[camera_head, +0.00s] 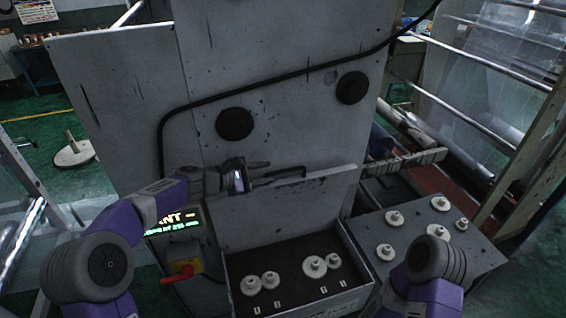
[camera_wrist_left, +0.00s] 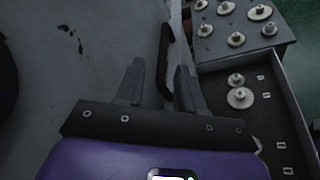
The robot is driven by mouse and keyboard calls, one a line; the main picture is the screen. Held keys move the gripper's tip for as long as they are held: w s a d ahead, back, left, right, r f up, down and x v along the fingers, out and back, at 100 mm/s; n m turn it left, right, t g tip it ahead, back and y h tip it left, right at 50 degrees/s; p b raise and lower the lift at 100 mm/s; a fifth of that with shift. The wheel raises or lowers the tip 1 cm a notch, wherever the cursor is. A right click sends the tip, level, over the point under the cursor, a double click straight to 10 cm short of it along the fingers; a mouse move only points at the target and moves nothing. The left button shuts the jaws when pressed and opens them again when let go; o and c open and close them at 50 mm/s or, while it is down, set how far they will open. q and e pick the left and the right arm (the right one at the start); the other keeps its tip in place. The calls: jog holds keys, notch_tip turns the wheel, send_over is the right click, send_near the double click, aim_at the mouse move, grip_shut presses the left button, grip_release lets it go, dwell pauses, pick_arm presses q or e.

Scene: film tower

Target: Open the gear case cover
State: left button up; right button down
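The gear case (camera_head: 355,262) is a dark open-topped box on the front of the grey machine, with pale gears inside. Its grey cover (camera_head: 290,208) stands raised and steep at the back of the case. A black bar handle (camera_head: 290,172) is at the cover's top edge; in the left wrist view the handle (camera_wrist_left: 165,62) lies between my finger lines. My left gripper (camera_head: 259,173) is beside the handle's left end, its fingers apart. In the left wrist view my left gripper (camera_wrist_left: 158,78) is open; I cannot tell whether it touches the handle. My right gripper is not in view.
A grey table (camera_head: 410,262) with several pale gears stands right of the case. A red switch (camera_head: 184,270) and lit display (camera_head: 172,222) are left of it. A black cable (camera_head: 270,82) and two black knobs mark the tall panel. Rollers fill the right side.

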aim_at(278, 172)
pick_arm(q)
jog(key=x, duration=0.7)
jog(key=shift+s+d+p, duration=0.1)
jog(key=shift+s+p, duration=0.15)
jog(key=shift+p, duration=0.05)
jog(key=shift+c, duration=0.3)
grip_shut()
